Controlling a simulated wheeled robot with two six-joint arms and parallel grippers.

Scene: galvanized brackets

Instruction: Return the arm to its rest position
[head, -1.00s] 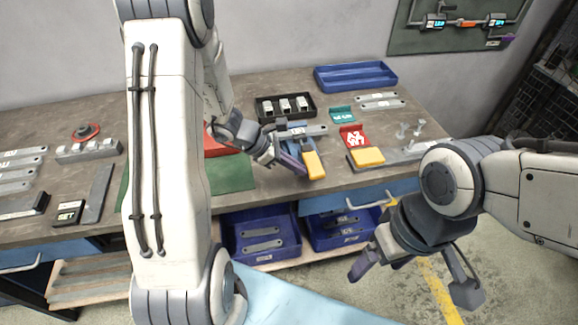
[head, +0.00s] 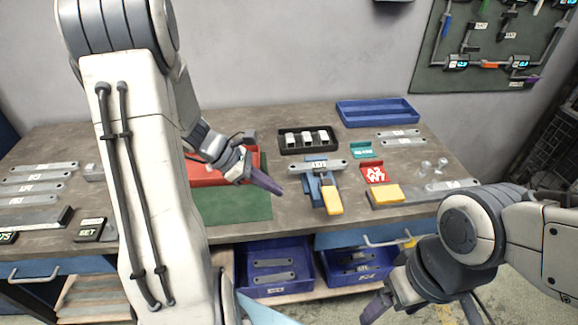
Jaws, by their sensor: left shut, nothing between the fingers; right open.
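My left arm rises large in the left of the view. Its gripper (head: 262,182) is shut and empty, with dark purple-grey fingers pointing right over the green mat (head: 238,205), beside the red tray (head: 208,175). It is apart from the blue fixture (head: 313,190), which has a yellow handle (head: 333,201) and a grey bracket (head: 318,165) lying across it. My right gripper (head: 425,312) is open and empty, low in front of the bench, its fingertips partly cut off by the bottom edge.
A black tray (head: 283,145) of light blocks and an empty blue tray (head: 342,118) stand at the back. A red card (head: 374,174) and a yellow-topped block (head: 387,194) lie right of the fixture. Blue bins (head: 246,285) sit under the bench. Brackets (head: 30,190) lie far left.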

